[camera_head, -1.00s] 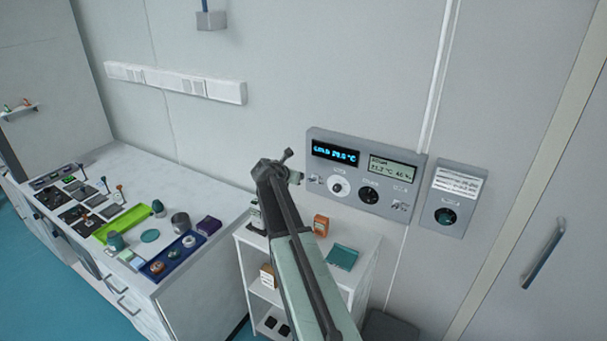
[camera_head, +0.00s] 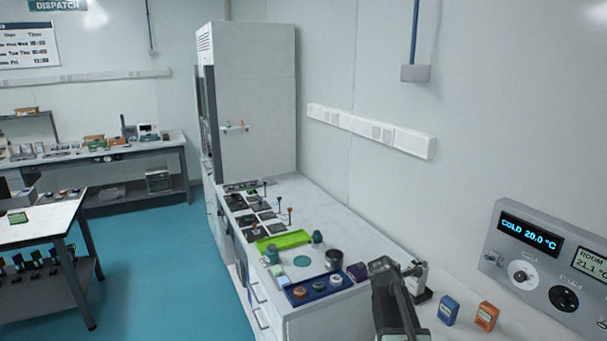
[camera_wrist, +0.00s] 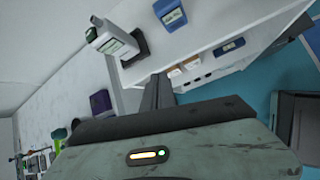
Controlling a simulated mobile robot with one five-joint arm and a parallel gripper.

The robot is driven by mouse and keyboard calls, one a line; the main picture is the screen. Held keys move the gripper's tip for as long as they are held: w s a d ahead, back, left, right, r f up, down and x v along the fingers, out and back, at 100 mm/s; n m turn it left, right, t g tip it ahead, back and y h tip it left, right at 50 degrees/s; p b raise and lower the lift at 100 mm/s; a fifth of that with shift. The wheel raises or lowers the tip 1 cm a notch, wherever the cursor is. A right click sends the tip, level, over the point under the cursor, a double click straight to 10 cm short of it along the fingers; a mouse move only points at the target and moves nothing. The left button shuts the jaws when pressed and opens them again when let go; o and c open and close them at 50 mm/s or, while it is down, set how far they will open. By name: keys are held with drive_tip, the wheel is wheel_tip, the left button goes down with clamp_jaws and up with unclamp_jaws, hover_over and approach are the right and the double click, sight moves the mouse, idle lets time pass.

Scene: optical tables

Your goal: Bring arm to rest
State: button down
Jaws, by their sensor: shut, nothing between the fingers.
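My arm rises from the bottom edge of the head view, right of centre, folded low in front of the right end of the white bench (camera_head: 345,215). Its fingers cannot be made out clearly there. In the wrist view my gripper (camera_wrist: 157,92) shows as narrow dark fingers, shut together with nothing between them. Below them, my pale green arm housing with a small lit indicator fills the bottom of that view. The fingers touch nothing that I can see.
A small shelf unit beside my arm bears a blue box (camera_head: 448,311), an orange box (camera_head: 487,316) and a white device (camera_head: 419,277). The bench holds a green tray (camera_head: 283,241) and a blue tray (camera_head: 320,288). A control panel (camera_head: 545,270) is at right. Teal floor (camera_head: 170,260) is clear at left.

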drive_tip(key=s+a+f+m+g+y+b, duration=0.1)
drive_tip(key=s+a+f+m+g+y, duration=0.1)
drive_tip(key=s+a+m, duration=0.6)
drive_tip(key=s+a+f+m+g+y, duration=0.3)
drive_tip(key=s+a+f+m, duration=0.3)
drive_tip(key=s+a+m, duration=0.3)
drive_tip(key=s+m+y, duration=0.1)
drive_tip(key=s+m, duration=0.1)
drive_tip(key=m, duration=0.1)
drive_tip(key=shift+s+f+b, duration=0.35)
drive_tip(key=shift+s+f, duration=0.05)
